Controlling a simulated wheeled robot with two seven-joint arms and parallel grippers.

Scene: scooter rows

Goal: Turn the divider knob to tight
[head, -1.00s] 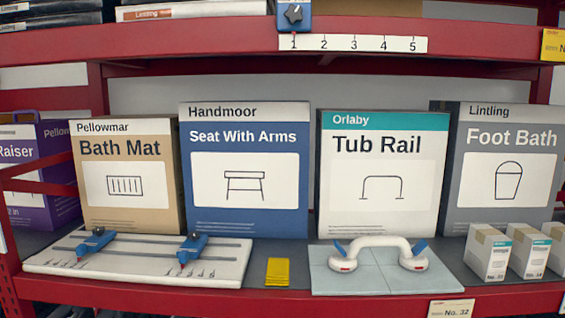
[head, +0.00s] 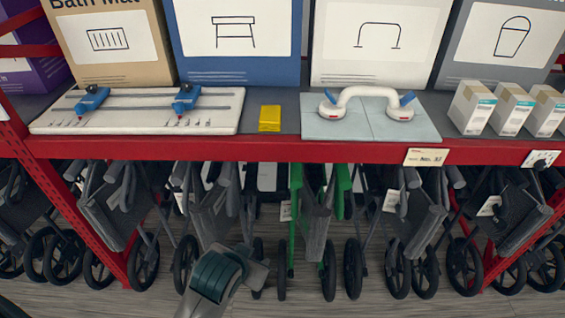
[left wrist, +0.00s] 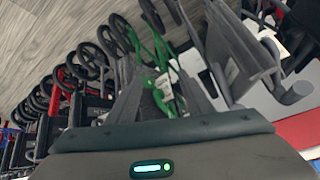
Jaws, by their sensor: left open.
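The blue divider with a grey star knob above a scale, seen earlier on the upper shelf, is outside both present views. A small dark knob-like part on a white plate (head: 541,158) sits on the red shelf front at the right; its markings are too small to read. My left gripper (head: 250,268) is low in the head view, below the shelf edge and in front of the walkers. In the left wrist view my left gripper (left wrist: 163,92) is open, with nothing between its fingers. My right gripper is not in view.
A white board (head: 215,122) with two blue sliders, a yellow block (head: 270,118) and a tub rail (head: 365,97) on a tiled panel (head: 315,125) lie on the shelf. Small boxes (head: 508,108) stand at right. The red shelf edge (head: 350,151) runs across above folded walkers (head: 415,220).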

